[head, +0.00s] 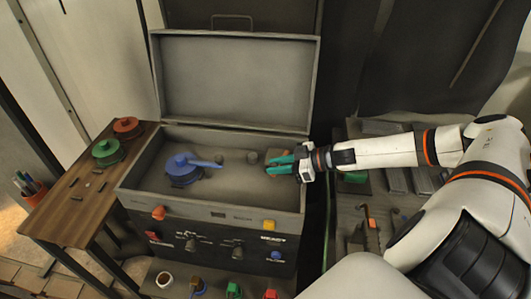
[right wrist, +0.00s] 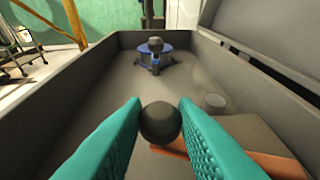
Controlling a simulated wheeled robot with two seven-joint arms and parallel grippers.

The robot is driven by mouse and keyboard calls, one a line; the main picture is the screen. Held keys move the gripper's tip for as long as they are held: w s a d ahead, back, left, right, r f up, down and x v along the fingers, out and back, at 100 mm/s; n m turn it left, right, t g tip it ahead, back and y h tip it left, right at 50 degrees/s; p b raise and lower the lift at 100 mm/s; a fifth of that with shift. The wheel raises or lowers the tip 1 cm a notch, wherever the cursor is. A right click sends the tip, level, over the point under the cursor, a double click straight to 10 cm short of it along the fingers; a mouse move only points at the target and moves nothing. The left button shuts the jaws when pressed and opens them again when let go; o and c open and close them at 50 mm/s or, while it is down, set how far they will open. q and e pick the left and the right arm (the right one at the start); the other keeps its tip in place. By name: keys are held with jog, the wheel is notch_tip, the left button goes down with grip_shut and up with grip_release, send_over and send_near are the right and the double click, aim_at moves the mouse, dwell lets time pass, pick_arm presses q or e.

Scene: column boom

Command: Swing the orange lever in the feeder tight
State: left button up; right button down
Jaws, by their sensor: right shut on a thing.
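The feeder (head: 126,187) is an open grey box with its lid raised. The orange lever (head: 286,154) is at the right end inside it, mostly hidden by my right gripper (head: 279,165) in the head view. In the right wrist view its orange part (right wrist: 240,162) lies low on the right, beneath a dark shape. A dark round knob (right wrist: 160,123) sits between the teal fingers of my right gripper (right wrist: 160,125), which is shut on it. The knob appears to belong to the orange lever; the join is unclear. My left gripper is not in view.
A blue lever unit (head: 183,172) stands at the box's left; it also shows in the right wrist view (right wrist: 154,53). A short grey post (head: 252,157) stands between. The raised lid (head: 238,80) bounds the back. A wooden side table (head: 75,205) holds green and red units.

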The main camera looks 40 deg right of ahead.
jog(key=shift+s+d+f+n+g+y+b, duration=0.15)
jog(key=shift+s+d+n+g+y+b, duration=0.3)
jog(key=shift+n+g+y, duration=0.25)
jog(key=shift+s+d+n+g+y+b, duration=0.25)
jog(key=shift+n+g+y, duration=0.15)
jog(key=shift+n+g, duration=0.15)
jog(key=shift+s+d+n+g+y+b, duration=0.15)
jog(key=shift+s+n+g+y, duration=0.1)
jog(key=shift+n+g+y, duration=0.3)
jog(key=c, duration=1.1)
grip_release()
jog(key=shift+c, duration=0.2)
